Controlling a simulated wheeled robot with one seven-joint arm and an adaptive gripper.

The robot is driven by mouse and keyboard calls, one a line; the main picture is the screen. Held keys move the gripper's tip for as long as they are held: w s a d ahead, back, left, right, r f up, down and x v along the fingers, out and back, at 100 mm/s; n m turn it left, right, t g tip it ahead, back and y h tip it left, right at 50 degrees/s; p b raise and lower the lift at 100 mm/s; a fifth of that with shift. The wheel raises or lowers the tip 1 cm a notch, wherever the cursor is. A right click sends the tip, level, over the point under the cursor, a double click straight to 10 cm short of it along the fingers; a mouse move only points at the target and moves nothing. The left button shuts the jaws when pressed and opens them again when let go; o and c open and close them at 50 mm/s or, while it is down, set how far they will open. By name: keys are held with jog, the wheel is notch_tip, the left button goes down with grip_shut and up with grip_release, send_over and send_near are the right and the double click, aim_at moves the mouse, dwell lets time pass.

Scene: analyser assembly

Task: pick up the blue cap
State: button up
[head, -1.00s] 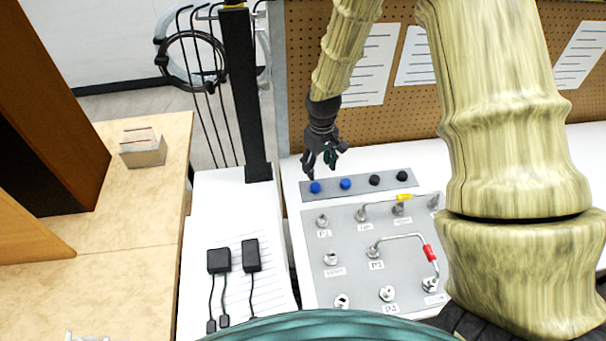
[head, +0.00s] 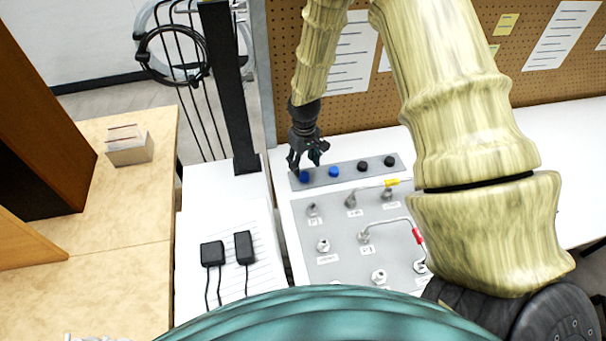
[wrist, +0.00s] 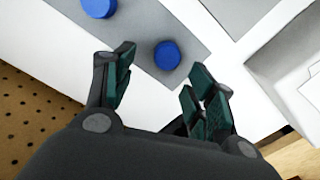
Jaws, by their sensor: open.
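Two blue caps sit on a grey strip (head: 347,173) at the back of the panel. The left blue cap (head: 304,177) is just below my gripper (head: 304,164) in the head view. In the wrist view this blue cap (wrist: 167,55) lies just beyond and between the two spread fingertips of my gripper (wrist: 160,78), with nothing held. The other blue cap (head: 333,172) is to its right; it also shows at the top edge of the wrist view (wrist: 99,8). I cannot tell the exact height of the fingers above the cap.
Two black caps (head: 376,164) sit farther right on the strip. The panel (head: 340,225) in front carries several metal fittings and bent tubes with yellow and red sleeves. A pegboard (head: 350,105) stands behind, and a black post (head: 228,90) rises to the left.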

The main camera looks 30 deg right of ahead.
aim_at(303, 173)
jog(key=shift+s+a+f+p, duration=0.2)
jog(key=shift+s+f+p, duration=0.1)
jog(key=shift+s+p, duration=0.2)
jog(key=shift+s+f, duration=0.2)
jog(key=shift+f, duration=0.15)
jog(key=f, duration=0.1)
jog(key=w+f, duration=0.1)
jog(key=shift+f+p, duration=0.3)
jog(key=shift+p, duration=0.05)
jog(key=shift+s+r, duration=0.1)
jog(key=shift+s, duration=0.15)
jog(key=shift+w, duration=0.15)
jog(key=c, duration=0.8)
